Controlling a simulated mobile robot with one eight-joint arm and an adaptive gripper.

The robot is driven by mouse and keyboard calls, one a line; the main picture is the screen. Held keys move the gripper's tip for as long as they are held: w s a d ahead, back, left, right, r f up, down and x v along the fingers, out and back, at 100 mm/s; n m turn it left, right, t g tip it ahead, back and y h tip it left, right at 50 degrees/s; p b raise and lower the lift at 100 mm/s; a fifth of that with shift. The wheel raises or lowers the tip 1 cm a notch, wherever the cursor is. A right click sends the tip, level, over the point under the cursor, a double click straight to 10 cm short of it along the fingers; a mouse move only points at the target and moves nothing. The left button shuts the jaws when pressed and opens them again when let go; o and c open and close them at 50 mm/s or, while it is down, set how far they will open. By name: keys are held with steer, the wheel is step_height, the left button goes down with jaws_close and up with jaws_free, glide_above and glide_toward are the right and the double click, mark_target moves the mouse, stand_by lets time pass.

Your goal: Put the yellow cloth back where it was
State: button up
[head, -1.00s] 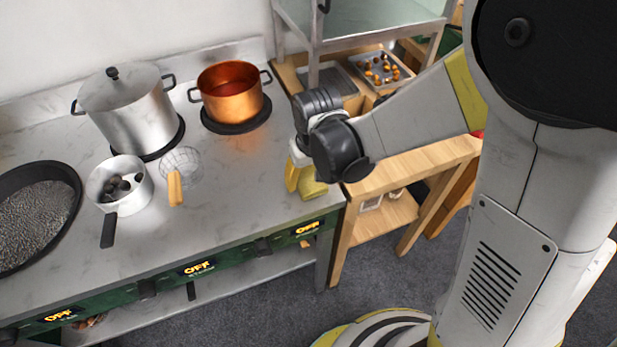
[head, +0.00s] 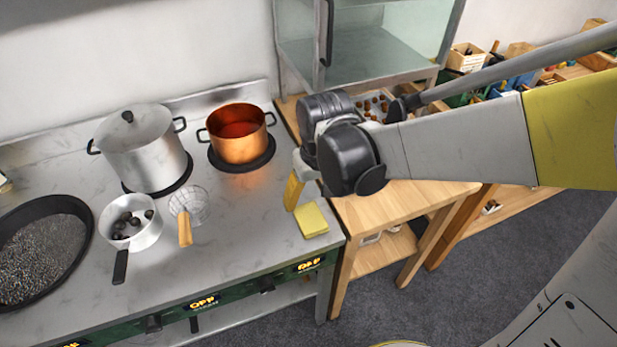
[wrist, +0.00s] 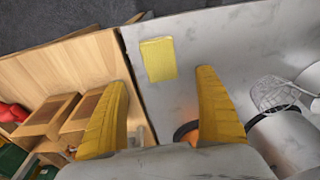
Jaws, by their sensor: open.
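The yellow cloth (head: 312,220) lies folded flat on the steel stove top, near its front right corner. In the wrist view the cloth (wrist: 158,59) lies beyond my fingertips, between their lines, and apart from them. My gripper (wrist: 160,78) is open and empty, its two yellow fingers spread wide. In the head view only one yellow finger shows clearly (head: 293,191), just behind and left of the cloth. The rest of the gripper is hidden behind my wrist.
A copper pot (head: 238,135) stands behind my gripper, with an orange glow before it. A strainer (head: 190,208), a saucepan (head: 130,222) and a large steel pot (head: 143,150) stand to the left. A wooden table (head: 385,205) adjoins the stove's right edge.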

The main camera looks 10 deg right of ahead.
steer(key=s+d+r+m+t, duration=0.3)
steer(key=s+d+r+t, duration=0.2)
steer(key=s+d+r, duration=0.4)
steer(key=shift+s+d+r, duration=0.15)
steer(key=shift+d+r, duration=0.85)
steer(key=shift+d, duration=1)
